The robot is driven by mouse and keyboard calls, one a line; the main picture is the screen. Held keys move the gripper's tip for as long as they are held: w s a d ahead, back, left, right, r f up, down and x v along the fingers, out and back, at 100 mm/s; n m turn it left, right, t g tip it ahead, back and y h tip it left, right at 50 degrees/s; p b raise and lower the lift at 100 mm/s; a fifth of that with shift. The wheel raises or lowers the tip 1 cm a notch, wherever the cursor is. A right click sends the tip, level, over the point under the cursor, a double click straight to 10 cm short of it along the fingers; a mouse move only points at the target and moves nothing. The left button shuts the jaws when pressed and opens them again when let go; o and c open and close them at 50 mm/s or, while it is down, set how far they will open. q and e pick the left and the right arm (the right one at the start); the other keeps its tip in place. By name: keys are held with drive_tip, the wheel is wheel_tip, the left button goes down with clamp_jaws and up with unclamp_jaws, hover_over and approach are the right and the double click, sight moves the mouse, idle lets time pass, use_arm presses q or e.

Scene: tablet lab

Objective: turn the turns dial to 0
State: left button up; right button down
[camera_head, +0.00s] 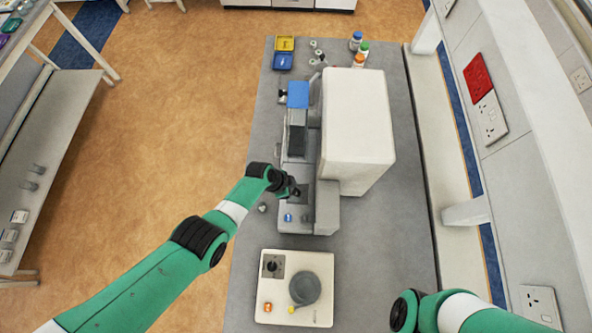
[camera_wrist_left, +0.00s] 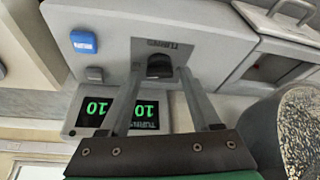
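The turns dial (camera_wrist_left: 160,65) is a dark knob on a grey panel marked TURNS in the left wrist view. My left gripper (camera_wrist_left: 161,72) has its two fingers on either side of the dial, with a gap showing on both sides. In the head view my left gripper (camera_head: 293,191) is over the front part of the grey machine (camera_head: 326,212) and hides the dial. A black display (camera_wrist_left: 147,110) with green digits, a 1 and a 0, is partly covered by the fingers. My right gripper is out of view; only part of that arm shows at the bottom right.
A blue button (camera_wrist_left: 84,42) sits beside the dial panel. A tall white housing (camera_head: 357,130) stands behind the machine's right side. A cream device (camera_head: 318,310) with a round grey top lies nearer.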

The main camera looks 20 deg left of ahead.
use_arm(q)
clamp_jaws()
